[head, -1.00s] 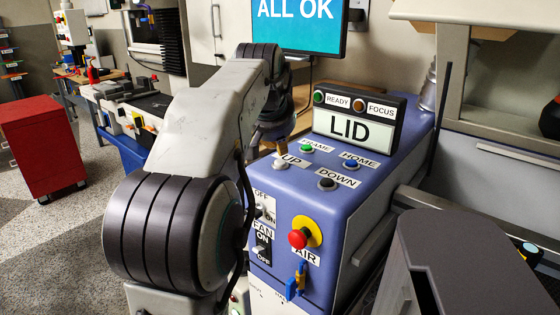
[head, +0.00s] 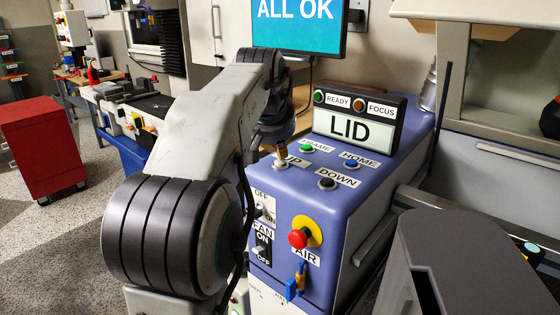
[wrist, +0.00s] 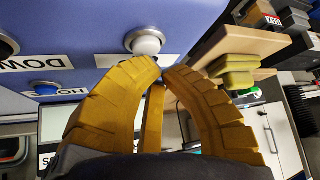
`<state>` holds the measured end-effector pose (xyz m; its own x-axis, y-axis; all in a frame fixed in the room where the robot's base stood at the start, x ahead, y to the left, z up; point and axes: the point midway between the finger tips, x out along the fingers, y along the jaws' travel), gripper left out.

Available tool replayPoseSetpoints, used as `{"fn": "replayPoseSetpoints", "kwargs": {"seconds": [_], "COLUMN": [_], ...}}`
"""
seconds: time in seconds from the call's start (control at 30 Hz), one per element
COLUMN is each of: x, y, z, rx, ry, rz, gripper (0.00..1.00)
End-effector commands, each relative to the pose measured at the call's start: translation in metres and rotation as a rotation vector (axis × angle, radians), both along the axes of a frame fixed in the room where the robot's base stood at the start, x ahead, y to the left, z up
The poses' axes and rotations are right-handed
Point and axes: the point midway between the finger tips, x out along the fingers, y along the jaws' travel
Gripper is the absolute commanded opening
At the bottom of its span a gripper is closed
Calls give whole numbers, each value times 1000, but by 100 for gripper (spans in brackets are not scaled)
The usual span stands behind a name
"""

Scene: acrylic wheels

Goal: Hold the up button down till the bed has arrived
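The blue console (head: 345,215) carries a white UP button (head: 280,164), which also shows in the wrist view (wrist: 146,41). My gripper's yellow fingertips (head: 281,153) are right above the UP button and partly cover the UP label. In the wrist view the fingers (wrist: 162,66) are drawn together with nothing between their tips, and overlap the button's near edge. I cannot tell whether they touch or press it. The display (head: 353,130) reads LID. The bed is not identifiable in view.
Beside UP are a green FRAME button (head: 306,148), a blue HOME button (head: 351,163) and a black DOWN button (head: 327,184). The screen (head: 297,22) reads ALL OK.

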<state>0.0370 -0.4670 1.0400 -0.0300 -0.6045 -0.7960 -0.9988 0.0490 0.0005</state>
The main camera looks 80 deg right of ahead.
Motion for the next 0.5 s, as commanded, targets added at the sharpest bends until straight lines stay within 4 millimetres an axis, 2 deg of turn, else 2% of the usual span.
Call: {"fn": "replayPoseSetpoints", "kwargs": {"seconds": [0.5], "x": [0], "y": [0], "z": [-5], "rx": [0], "ry": [0], "rz": [0], "gripper": [0]}}
